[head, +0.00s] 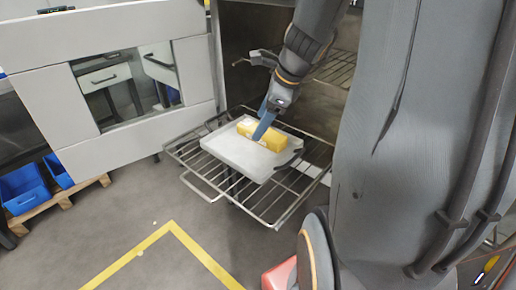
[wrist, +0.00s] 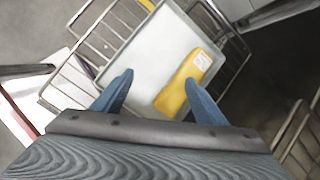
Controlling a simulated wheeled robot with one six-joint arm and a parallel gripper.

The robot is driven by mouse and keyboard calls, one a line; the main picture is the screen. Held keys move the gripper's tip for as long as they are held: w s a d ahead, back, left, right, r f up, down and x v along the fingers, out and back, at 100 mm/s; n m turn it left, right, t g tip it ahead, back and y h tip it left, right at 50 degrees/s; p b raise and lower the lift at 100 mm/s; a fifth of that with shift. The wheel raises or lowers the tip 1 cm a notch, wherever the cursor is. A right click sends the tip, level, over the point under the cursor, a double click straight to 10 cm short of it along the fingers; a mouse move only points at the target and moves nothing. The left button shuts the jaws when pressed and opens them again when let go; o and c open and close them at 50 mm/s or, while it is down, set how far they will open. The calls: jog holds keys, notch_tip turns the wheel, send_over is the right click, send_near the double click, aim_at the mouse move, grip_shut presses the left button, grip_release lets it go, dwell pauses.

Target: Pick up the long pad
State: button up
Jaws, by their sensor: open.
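The long pad (head: 276,141) is a yellow block with a white label. It lies on a white board (head: 227,150) on a pulled-out wire rack. My gripper (head: 262,133) is at the pad, pointing down, and one blue finger covers part of it in the head view. In the wrist view the fingers of my gripper (wrist: 158,78) are spread apart. The pad (wrist: 175,98) shows between them, close to the right finger, with its labelled end reaching past that fingertip. I cannot tell whether the finger touches it.
The wire rack (head: 203,186) sticks out of an open cabinet, its bars around the board. An open door with a window (head: 40,92) stands at the left. Blue bins (head: 24,187) sit on a pallet at far left. The floor before the rack is mostly clear, with yellow lines.

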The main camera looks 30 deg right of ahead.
aim_at(271, 133)
jog(key=w+d+f+m+b, duration=0.1)
jog(key=m, duration=0.1)
jog(key=w+d+f+m+t+b, duration=0.1)
jog(key=d+m, duration=0.1)
jog(key=w+d+m+b, duration=0.1)
jog(key=d+m+b, duration=0.1)
jog(key=shift+w+d+f+m+t, duration=0.2)
jog(key=shift+w+f+m+t, duration=0.1)
jog(key=shift+w+f+t, duration=0.1)
jog(key=b+x, duration=0.2)
jog(key=x, duration=0.5)
jog(key=shift+d+f+b, duration=0.1)
jog(key=shift+f+b, duration=0.2)
jog(key=shift+b, duration=0.1)
jog(key=c, duration=1.1)
jog(key=shift+r, duration=0.1)
jog(key=shift+c, duration=0.2)
jog(key=shift+r, duration=0.1)
